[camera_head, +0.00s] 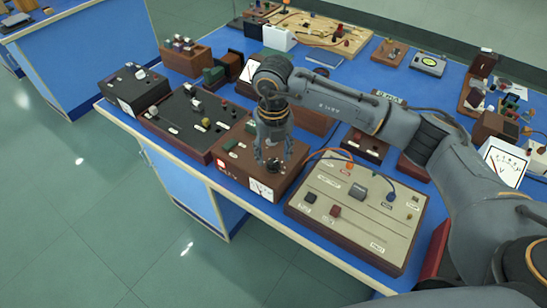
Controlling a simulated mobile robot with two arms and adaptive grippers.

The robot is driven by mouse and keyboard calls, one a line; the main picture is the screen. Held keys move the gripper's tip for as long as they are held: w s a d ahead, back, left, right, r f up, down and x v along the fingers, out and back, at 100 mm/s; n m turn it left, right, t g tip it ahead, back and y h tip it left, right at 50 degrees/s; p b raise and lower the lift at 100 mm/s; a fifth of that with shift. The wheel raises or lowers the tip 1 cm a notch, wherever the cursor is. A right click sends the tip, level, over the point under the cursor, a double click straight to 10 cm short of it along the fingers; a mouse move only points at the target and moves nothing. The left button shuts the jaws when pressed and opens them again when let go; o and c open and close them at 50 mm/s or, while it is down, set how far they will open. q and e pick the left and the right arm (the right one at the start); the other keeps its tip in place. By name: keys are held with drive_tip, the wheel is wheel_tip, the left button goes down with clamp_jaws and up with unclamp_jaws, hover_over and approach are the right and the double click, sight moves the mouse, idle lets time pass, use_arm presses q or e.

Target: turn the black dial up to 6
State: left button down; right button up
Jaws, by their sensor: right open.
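The black dial (274,166) sits on top of a brown box (228,166) near the front edge of the blue bench. My right gripper (272,157) points down over this box. Its two fingers are spread, one to each side of the dial, and hold nothing that I can see. I cannot tell whether the fingertips touch the dial. The dial's marks and its setting are too small to read. A white meter face (262,190) shows on the box's front. My left gripper is out of view.
A beige panel (336,222) with wires and knobs lies just right of the box. A long dark panel (181,120) lies to its left. Behind stand several instruments, including a wooden board (318,27). The bench's front edge (231,193) is close.

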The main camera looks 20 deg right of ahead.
sight(274, 163)
wheel_tip(274, 163, up, 10)
drive_tip(key=shift+f, duration=0.15)
drive_tip(key=shift+s+f, duration=0.1)
idle(0.5)
